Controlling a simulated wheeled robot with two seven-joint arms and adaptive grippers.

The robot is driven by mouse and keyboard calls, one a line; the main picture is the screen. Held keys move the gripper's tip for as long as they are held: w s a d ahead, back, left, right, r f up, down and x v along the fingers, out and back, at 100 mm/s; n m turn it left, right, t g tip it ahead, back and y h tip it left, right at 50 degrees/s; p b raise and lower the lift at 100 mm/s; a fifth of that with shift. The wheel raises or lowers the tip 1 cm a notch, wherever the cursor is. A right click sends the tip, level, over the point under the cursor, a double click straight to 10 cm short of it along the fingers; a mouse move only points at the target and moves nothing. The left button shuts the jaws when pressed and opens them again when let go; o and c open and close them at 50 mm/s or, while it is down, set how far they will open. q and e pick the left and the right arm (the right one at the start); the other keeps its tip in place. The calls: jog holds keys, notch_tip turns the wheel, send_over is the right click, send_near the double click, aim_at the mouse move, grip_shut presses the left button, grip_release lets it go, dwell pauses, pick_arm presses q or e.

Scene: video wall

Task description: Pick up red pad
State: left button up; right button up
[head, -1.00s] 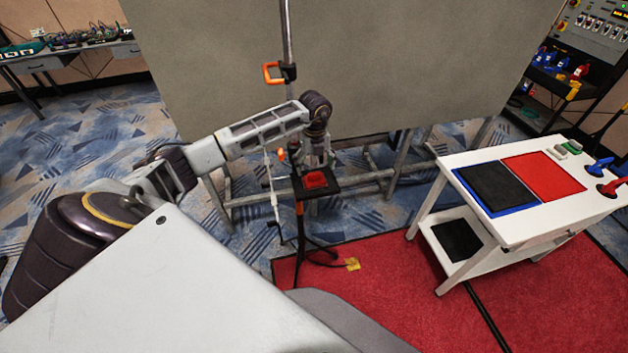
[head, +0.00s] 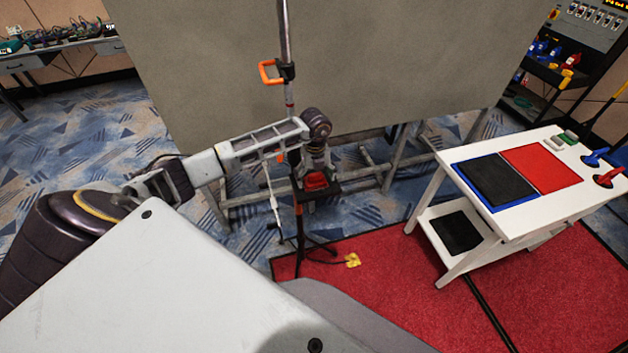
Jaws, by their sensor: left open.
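A small red pad (head: 315,181) lies on a black tray (head: 328,191) on a thin upright stand. My left gripper (head: 317,168) points down just above the pad. It is open with nothing seen between its fingers. The fingertips are small and dark here, and I cannot tell whether they touch the pad. The gripper hides the far part of the pad. My right gripper is not in view.
A large grey panel (head: 400,60) on a metal frame stands behind the tray. An orange handle (head: 270,72) is on the stand's pole. A white table (head: 535,222) with a black mat and a red mat stands at the right, on red carpet (head: 390,290).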

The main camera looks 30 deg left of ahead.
pick_arm(q)
jog(key=shift+a, duration=0.1)
jog(key=c, duration=1)
jog(key=shift+c, duration=0.5)
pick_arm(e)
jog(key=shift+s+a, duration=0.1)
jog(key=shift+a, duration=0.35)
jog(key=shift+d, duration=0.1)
